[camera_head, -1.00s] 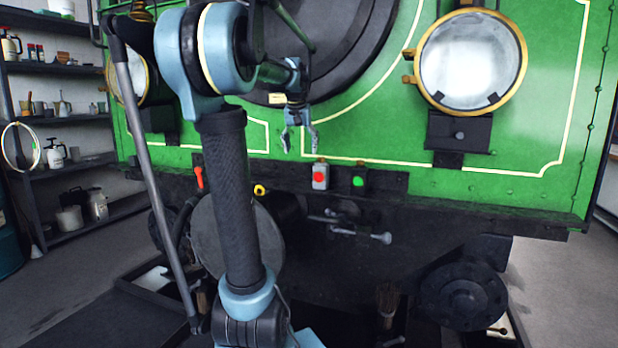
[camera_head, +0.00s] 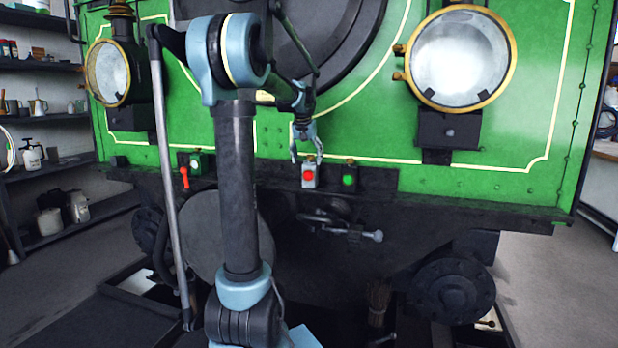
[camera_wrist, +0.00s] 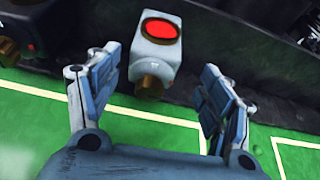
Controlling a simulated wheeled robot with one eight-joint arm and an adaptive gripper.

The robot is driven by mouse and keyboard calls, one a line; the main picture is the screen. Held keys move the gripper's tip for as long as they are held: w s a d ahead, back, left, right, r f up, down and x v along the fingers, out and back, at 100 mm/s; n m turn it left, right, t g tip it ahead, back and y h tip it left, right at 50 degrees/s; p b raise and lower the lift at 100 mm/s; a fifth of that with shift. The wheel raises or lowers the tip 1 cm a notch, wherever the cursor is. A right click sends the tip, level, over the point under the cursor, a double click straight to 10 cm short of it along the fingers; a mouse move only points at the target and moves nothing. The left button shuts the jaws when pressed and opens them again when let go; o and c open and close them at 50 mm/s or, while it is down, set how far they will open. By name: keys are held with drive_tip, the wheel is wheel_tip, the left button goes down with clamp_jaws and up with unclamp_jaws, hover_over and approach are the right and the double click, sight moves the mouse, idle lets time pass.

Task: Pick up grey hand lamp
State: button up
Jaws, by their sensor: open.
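The grey hand lamp (camera_head: 308,175) is a small grey box with a round red lens and a brass top. It stands on the dark ledge at the front of the green tram. My gripper (camera_head: 306,155) is open, with its fingers pointing down just over the lamp's top. In the wrist view the lamp (camera_wrist: 158,42) shows upside down between the spread fingers (camera_wrist: 160,65), its brass top towards the palm. A gap shows on both sides and nothing is held.
A dark lamp with a green lens (camera_head: 349,178) stands close to the right of the grey one. The tram's green front (camera_head: 380,130) rises close behind. Large headlamps (camera_head: 460,55) project above.

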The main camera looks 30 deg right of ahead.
sight(310, 170)
drive_tip(key=shift+d+x, duration=0.15)
drive_tip(key=shift+x, duration=1.6)
drive_tip(key=shift+d+x, duration=0.15)
drive_tip(key=shift+x, duration=1.6)
drive_tip(key=shift+s, duration=0.15)
drive_tip(key=c, duration=1.6)
